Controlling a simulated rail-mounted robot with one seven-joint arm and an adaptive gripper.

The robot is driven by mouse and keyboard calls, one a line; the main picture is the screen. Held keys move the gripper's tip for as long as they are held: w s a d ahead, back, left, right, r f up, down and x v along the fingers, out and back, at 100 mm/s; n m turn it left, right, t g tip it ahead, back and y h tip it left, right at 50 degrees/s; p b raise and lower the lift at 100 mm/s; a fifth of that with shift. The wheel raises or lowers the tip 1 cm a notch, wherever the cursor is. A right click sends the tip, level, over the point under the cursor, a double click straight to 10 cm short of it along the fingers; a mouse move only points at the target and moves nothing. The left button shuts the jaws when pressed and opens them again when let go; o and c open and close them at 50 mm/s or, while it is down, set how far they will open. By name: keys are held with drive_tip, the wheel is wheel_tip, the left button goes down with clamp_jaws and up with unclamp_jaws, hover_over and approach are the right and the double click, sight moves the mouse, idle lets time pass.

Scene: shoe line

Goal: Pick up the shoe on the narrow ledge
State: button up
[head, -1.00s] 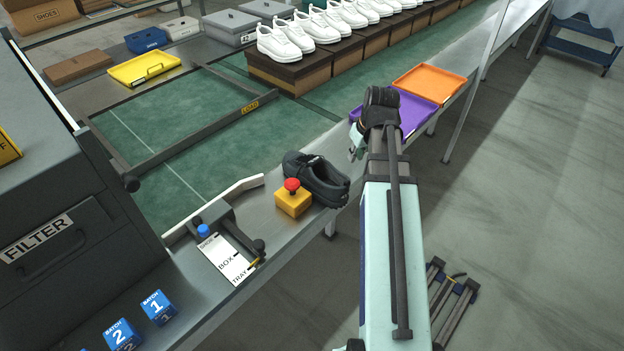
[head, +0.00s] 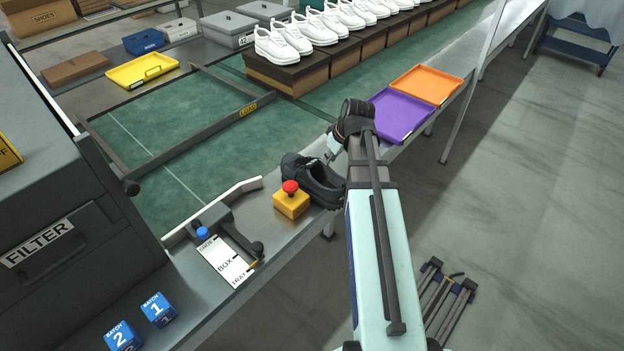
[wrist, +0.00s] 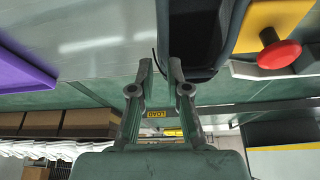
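A black shoe (head: 314,180) sits on the narrow metal ledge (head: 277,232) beside the green belt, just behind the yellow block with a red button (head: 291,203). My gripper (head: 332,152) is near the shoe's upper right end in the head view, partly hidden by my wrist. In the wrist view, the fingers of my gripper (wrist: 161,62) are apart with a narrow gap and nothing clearly held between them. The shoe (wrist: 201,35) fills the top middle there, and the right fingertip overlaps its edge. I cannot tell whether they touch.
The red button (wrist: 279,52) stands close beside the shoe. A purple tray (head: 401,115) and an orange tray (head: 427,85) lie farther along the ledge. A lever panel (head: 226,262) is nearer. Boxes with white shoes (head: 284,72) stand beyond the belt.

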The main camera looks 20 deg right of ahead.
sight(319, 173)
drive_tip(key=shift+p+x, duration=0.9)
drive_tip(key=shift+x, duration=3.05)
drive_tip(key=shift+w, duration=0.1)
clamp_jaws()
drive_tip(key=shift+r, duration=0.1)
